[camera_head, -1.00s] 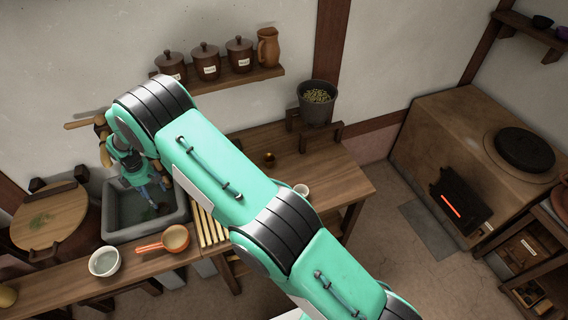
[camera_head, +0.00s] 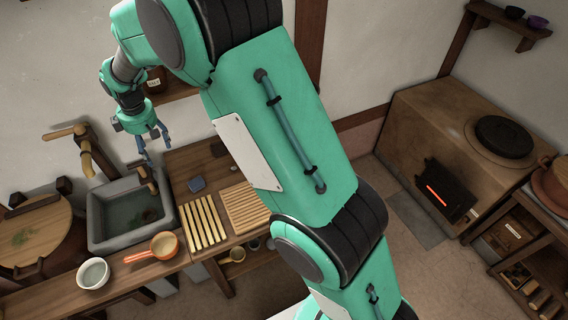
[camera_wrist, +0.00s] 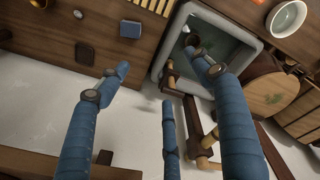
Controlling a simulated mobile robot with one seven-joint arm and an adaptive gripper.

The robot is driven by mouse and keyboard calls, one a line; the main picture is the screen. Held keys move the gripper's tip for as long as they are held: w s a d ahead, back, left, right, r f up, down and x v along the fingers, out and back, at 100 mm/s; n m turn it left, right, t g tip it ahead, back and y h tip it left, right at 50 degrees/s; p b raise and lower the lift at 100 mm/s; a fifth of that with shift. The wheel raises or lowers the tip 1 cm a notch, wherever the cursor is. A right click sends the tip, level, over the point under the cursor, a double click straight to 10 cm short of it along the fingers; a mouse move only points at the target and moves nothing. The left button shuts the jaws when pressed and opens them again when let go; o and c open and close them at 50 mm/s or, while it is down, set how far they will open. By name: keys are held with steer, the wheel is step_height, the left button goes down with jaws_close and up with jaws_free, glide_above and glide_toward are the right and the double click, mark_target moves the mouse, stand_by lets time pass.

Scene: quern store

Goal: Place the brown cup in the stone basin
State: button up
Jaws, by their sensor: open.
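The grey stone basin (camera_head: 97,222) stands at the left of the counter in the head view; its rim also shows in the wrist view (camera_wrist: 258,42). A small dark brown round thing, seemingly the brown cup (camera_wrist: 192,40), is inside the basin near its left wall in the wrist view. A finger lies close to it in that picture, and I cannot tell if it is upright. My gripper (camera_head: 154,147) is open and empty, above the back edge of the basin and apart from it. Its spread blue fingers (camera_wrist: 160,78) show in the wrist view.
A wooden tap (camera_head: 85,155) stands behind the basin. A white bowl (camera_head: 93,273) and an orange-handled pan (camera_head: 164,245) stand in front. A slatted rack (camera_head: 203,222), a ribbed board (camera_head: 245,207) and a blue block (camera_head: 197,184) lie to the right. A round wooden lid (camera_head: 35,228) is at left.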

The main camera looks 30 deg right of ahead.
steer(key=s+d+r+m+t, duration=0.2)
steer(key=s+d+r+m, duration=0.4)
steer(key=s+d+r, duration=1.4)
steer(key=s+d+r+m+t, duration=0.1)
steer(key=s+d+m, duration=0.2)
steer(key=s, duration=0.8)
steer(key=s+d+m+t, duration=0.1)
steer(key=s+d+m, duration=0.3)
steer(key=s+d, duration=0.3)
steer(key=s, duration=0.5)
steer(key=shift+s+d+r+h, duration=0.15)
steer(key=shift+s+r+h, duration=0.05)
steer(key=shift+r+h, duration=0.15)
